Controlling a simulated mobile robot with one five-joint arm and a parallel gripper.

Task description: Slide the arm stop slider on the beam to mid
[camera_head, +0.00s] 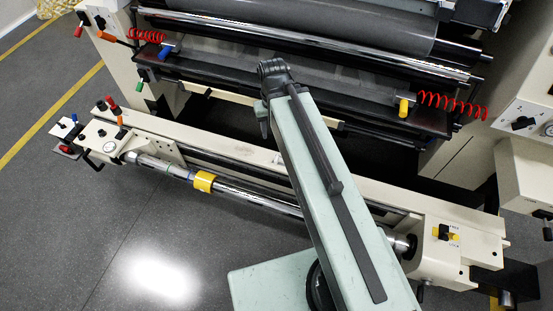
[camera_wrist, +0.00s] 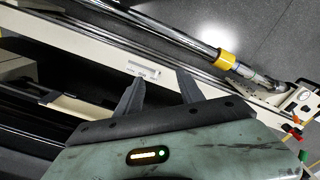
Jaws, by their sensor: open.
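The cream beam (camera_head: 238,149) runs across the front of the machine, and its face fills the upper middle of the wrist view (camera_wrist: 95,55). A small pale plate with fine dark marks (camera_wrist: 143,69) sits on the beam just beyond my fingertips. I cannot tell whether this plate is the arm stop slider or its scale. My gripper (camera_wrist: 160,76) is open and empty, its two dark fingers apart and pointing at the beam. In the head view my arm crosses the beam and hides part of it; the fingers cannot be made out there.
A yellow collar (camera_head: 203,181) sits on the shiny shaft (camera_head: 250,196) in front of the beam; the collar also shows in the wrist view (camera_wrist: 226,60). An end block with knobs (camera_head: 108,133) stands left. Rollers and red coiled cords (camera_head: 452,106) lie behind. Open floor is at front left.

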